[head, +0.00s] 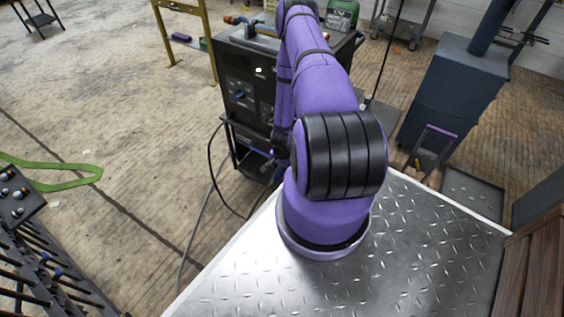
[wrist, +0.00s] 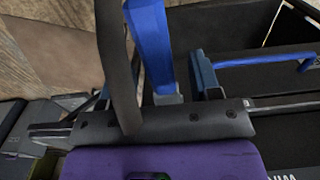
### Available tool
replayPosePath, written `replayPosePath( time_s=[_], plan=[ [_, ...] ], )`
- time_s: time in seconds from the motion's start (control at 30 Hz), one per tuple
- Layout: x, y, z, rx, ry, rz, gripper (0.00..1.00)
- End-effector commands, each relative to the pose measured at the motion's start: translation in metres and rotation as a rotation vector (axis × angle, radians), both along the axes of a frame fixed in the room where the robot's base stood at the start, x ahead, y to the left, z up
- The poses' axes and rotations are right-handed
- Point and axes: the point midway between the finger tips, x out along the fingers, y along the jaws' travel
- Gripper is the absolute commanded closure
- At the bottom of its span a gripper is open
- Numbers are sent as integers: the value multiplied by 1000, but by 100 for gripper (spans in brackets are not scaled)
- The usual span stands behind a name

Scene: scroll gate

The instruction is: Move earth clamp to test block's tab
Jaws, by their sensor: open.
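A black cable (wrist: 115,65) crosses in front of the gripper's grey bar. In the head view my purple arm reaches to the black welding machine (head: 237,85), and the gripper is mostly hidden beside its lower shelf. I cannot pick out the test block or its tab with certainty.
A blue bar (wrist: 265,61) lies across a dark tray or shelf at right in the wrist view. Black cables (head: 213,160) hang from the machine to the floor. A diamond-plate surface (head: 420,255) lies below my arm. The wooden floor (head: 110,120) at left is mostly open.

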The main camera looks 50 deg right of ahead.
Motion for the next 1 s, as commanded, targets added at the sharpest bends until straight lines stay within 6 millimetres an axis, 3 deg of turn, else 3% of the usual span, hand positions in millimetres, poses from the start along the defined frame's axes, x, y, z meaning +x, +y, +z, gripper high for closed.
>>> replayPosePath(
  time_s=[0.4, 0.43, 0.67, 0.7, 0.73, 0.83, 1.0],
  plan=[
    [0, 0, -9, 0, 0, 0, 43],
    [0, 0, -9, 0, 0, 0, 45],
    [0, 0, -9, 0, 0, 0, 98],
    [0, 0, -8, 0, 0, 0, 100],
    [0, 0, -8, 0, 0, 0, 77],
    [0, 0, -8, 0, 0, 0, 100],
    [0, 0, -8, 0, 0, 0, 100]
  ],
)
